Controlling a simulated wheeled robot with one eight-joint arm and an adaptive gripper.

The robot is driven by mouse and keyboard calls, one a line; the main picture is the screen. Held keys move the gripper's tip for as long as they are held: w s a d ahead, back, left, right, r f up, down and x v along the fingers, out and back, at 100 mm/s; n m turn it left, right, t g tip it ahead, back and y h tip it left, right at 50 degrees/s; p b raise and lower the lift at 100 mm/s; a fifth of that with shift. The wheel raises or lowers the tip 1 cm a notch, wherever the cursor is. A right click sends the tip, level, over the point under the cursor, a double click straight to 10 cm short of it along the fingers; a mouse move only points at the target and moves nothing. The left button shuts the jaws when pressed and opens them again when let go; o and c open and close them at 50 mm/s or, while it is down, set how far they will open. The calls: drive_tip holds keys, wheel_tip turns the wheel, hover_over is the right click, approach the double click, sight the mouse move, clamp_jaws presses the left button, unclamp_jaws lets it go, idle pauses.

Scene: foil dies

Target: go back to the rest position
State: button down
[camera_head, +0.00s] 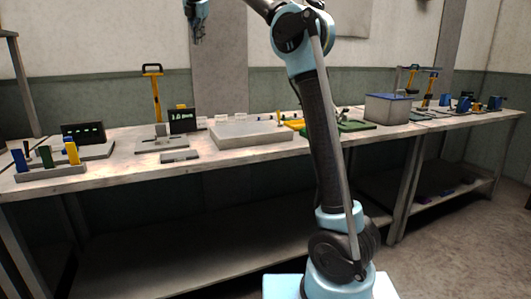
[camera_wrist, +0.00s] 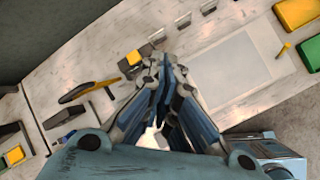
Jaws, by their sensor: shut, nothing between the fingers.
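My gripper (camera_head: 198,36) shows at the top of the head view, raised high above the workbench and pointing down. The fingers are together with nothing held. In the wrist view my gripper (camera_wrist: 163,62) is in the middle, its fingertips close together above the bench and touching nothing that I can see. My arm rises in front of the bench and bends over to the left at the top, where its upper link leaves the head view.
A long workbench (camera_head: 110,170) runs across the room. On it stand a pale flat tray (camera_head: 250,133), a block holder (camera_head: 50,173) with coloured blocks, a dark display (camera_head: 183,120) and a grey box with a blue lid (camera_head: 388,108). The air around my gripper is clear.

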drive_tip(key=s+d+f+m+g+h, duration=0.1)
drive_tip(key=s+d+f+m, duration=0.4)
drive_tip(key=d, duration=0.5)
drive_tip(key=s+d+f+m, duration=0.3)
drive_tip(key=d+f+m, duration=0.3)
drive_tip(key=d, duration=0.5)
drive_tip(key=s+d+f+m+g+h, duration=0.1)
drive_tip(key=s+d+f+m, duration=0.35)
drive_tip(key=d+f, duration=0.45)
drive_tip(key=s+d+f+m, duration=0.5)
drive_tip(key=s+f, duration=0.4)
drive_tip(key=f, duration=0.3)
drive_tip(key=s+d+f+m+g, duration=0.1)
drive_tip(key=s+d+f+m, duration=0.4)
drive_tip(key=s+f, duration=0.5)
drive_tip(key=s+d+f+m+g, duration=0.1)
drive_tip(key=s+d+f+m, duration=0.5)
drive_tip(key=s+f, duration=0.4)
wheel_tip(320, 180, down, 4)
drive_tip(key=shift+d+f+y, duration=0.15)
drive_tip(key=shift+y, duration=0.15)
